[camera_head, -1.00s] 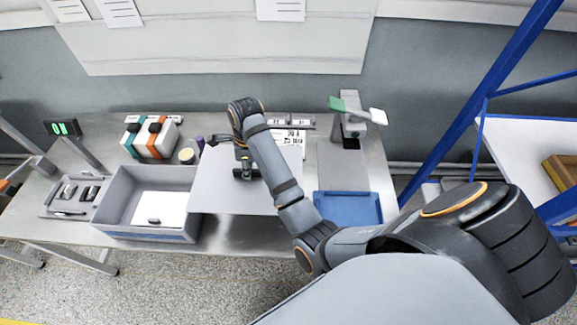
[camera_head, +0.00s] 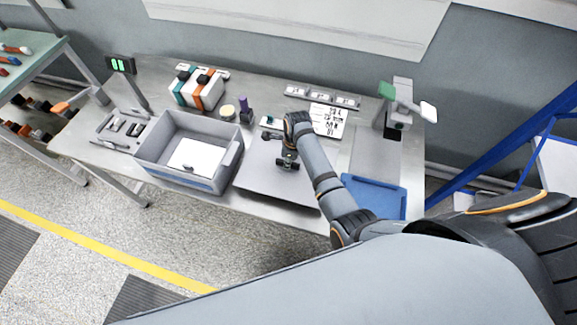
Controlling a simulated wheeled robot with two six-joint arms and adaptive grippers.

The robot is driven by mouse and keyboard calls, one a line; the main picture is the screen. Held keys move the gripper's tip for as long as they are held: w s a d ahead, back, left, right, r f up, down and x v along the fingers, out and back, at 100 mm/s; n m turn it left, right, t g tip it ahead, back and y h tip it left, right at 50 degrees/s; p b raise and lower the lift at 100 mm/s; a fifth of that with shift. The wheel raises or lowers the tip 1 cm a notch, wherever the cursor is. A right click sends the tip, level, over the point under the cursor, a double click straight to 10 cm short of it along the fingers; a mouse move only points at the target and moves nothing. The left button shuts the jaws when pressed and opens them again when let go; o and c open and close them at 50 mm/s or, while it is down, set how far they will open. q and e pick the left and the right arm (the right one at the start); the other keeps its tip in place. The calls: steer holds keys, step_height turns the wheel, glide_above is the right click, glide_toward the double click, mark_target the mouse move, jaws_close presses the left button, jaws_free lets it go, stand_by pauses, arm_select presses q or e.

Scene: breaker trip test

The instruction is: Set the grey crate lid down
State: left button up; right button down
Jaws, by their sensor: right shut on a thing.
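The grey crate lid (camera_head: 265,187) is a flat, roughly level panel just right of the grey crate (camera_head: 224,178). It lies on or just above the table's front part; I cannot tell if it touches. My right gripper (camera_head: 287,164) points down at the lid's middle and is shut on its small dark handle, which the fingers partly hide. The crate is open, with a white sheet and a small dark item inside. My left gripper is not in view.
A blue tray (camera_head: 375,198) is right of the lid, in front of a grey stand (camera_head: 398,108). Behind the lid are a printed card (camera_head: 328,120) and a purple-topped item (camera_head: 245,108). A small parts tray (camera_head: 122,130) is at left.

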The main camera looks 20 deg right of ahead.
mark_target(293, 163)
steer(key=shift+d+f, duration=0.1)
steer(key=shift+f, duration=1.9)
steer(key=c, duration=1.3)
jaws_free()
steer(key=shift+f, duration=0.15)
steer(key=shift+c, duration=0.2)
steer(key=shift+r, duration=0.3)
steer(key=r, duration=0.7)
steer(key=d+r, duration=0.1)
steer(key=r, duration=0.3)
steer(key=shift+s+r+b, duration=0.35)
steer(key=shift+s, duration=0.05)
